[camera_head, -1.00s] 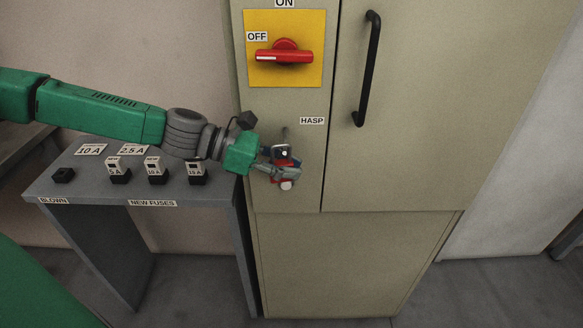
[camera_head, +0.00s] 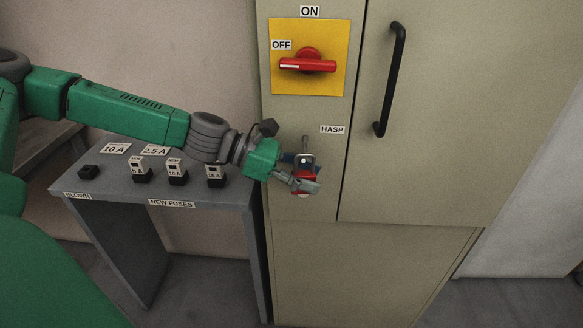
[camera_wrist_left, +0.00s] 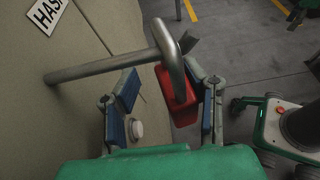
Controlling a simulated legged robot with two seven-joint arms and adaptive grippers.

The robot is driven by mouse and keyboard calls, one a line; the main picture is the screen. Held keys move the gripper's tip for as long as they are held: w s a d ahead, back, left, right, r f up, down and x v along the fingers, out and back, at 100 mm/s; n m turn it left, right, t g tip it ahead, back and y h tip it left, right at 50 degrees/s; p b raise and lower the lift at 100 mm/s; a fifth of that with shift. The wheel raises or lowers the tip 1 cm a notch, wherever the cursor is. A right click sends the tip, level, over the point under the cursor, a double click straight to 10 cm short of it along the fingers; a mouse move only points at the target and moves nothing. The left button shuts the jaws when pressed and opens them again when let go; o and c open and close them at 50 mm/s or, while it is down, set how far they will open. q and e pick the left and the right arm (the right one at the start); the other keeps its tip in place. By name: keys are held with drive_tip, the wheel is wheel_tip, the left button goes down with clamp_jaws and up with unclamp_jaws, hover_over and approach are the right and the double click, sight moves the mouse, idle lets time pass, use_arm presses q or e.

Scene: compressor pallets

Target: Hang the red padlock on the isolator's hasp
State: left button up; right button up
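The red padlock (camera_wrist_left: 178,96) hangs with its grey shackle (camera_wrist_left: 172,58) upward in the left wrist view. The shackle crosses the outer end of the hasp's grey rod (camera_wrist_left: 105,66), which sticks out from the cabinet, and looks to be around it. In the head view the hasp (camera_head: 305,142) is partly hidden behind my gripper, and only some red of the padlock (camera_head: 306,179) shows. My left gripper (camera_wrist_left: 165,103) has its fingers apart on either side of the padlock. The body is close to the right-hand finger, with a gap to the left-hand one. My right gripper is out of view.
The red isolator switch (camera_head: 308,65) sits on a yellow plate above the hasp. A black door handle (camera_head: 391,80) is to the right. A grey table (camera_head: 215,193) with several fuses stands left, below my arm. Open floor and a wheeled machine (camera_wrist_left: 285,130) show in the wrist view.

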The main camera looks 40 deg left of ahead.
sight(291, 167)
use_arm(q)
drive_tip(key=shift+v, duration=0.8)
drive_tip(key=v, duration=0.6)
drive_tip(key=shift+f, duration=0.15)
drive_tip(key=shift+a, duration=0.2)
